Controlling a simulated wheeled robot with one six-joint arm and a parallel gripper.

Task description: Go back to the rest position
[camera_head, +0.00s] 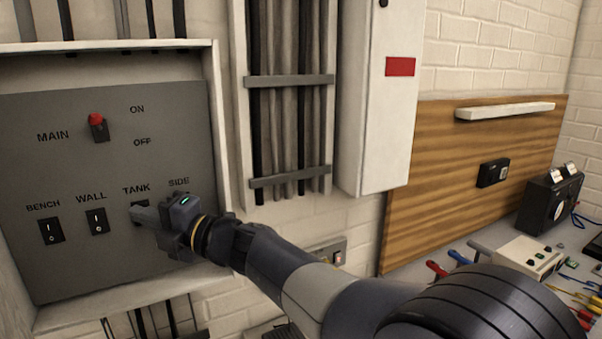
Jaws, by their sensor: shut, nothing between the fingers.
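My gripper (150,216) is shut and empty, in front of the grey switch panel (60,115). Its fingertips overlap the switch under the TANK label, so only part of that switch (137,207) shows. I cannot tell whether the fingers touch it. My arm reaches in from the lower right. The BENCH switch (51,230) and the WALL switch (96,221) are black rockers to the left of the gripper. The red-tipped MAIN lever (97,126) points up toward ON. The place under the SIDE label is hidden behind my gripper.
The panel sits inside a pale raised frame (224,120). Dark vertical cables (285,130) and a white cabinet (375,120) stand to its right. A bench with tools, a cream box (527,259) and a dark meter (548,203) lies at the right, beyond my arm.

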